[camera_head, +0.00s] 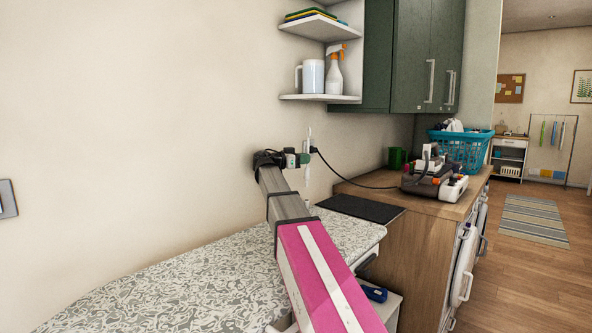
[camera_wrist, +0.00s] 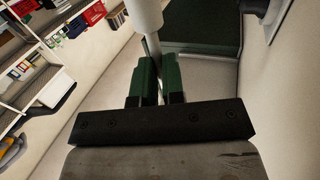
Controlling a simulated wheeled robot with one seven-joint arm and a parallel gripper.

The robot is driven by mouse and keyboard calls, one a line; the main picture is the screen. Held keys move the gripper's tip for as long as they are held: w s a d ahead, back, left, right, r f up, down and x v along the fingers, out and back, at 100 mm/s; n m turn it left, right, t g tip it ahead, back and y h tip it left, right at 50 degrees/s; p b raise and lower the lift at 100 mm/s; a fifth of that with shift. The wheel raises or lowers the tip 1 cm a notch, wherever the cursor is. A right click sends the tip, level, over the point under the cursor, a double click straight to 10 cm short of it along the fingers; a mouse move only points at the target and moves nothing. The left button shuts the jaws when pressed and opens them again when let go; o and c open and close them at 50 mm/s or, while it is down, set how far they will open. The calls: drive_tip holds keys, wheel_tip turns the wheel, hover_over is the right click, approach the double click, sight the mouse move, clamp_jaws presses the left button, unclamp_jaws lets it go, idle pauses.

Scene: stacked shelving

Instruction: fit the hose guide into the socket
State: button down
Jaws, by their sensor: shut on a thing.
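The hose guide (camera_head: 308,143) is a thin, pale upright rod near the wall, above the far end of the patterned ironing board (camera_head: 220,265). A black cord meets it. My gripper (camera_head: 303,158) is shut on it, well above the board. In the wrist view the green fingers (camera_wrist: 156,80) close around a thin grey rod below a white cylinder (camera_wrist: 145,14). My arm hides part of the board. I cannot make out the socket in either view.
The cord runs to a steam iron station (camera_head: 434,182) on the wooden counter (camera_head: 410,207), beside a teal basket (camera_head: 462,150). A dark mat (camera_head: 360,208) lies at the counter's near end. A white shelf (camera_head: 320,98) and green cabinets (camera_head: 425,55) hang above. The wall is close behind.

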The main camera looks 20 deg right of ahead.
drive_tip(key=shift+w+r+h, duration=0.3)
drive_tip(key=shift+w+r, duration=0.1)
drive_tip(key=shift+w, duration=0.05)
drive_tip(key=shift+f, duration=0.15)
drive_tip(key=shift+f, duration=2.8)
drive_tip(key=shift+f, duration=2.25)
drive_tip(key=c, duration=1.1)
unclamp_jaws()
drive_tip(key=shift+c, duration=0.2)
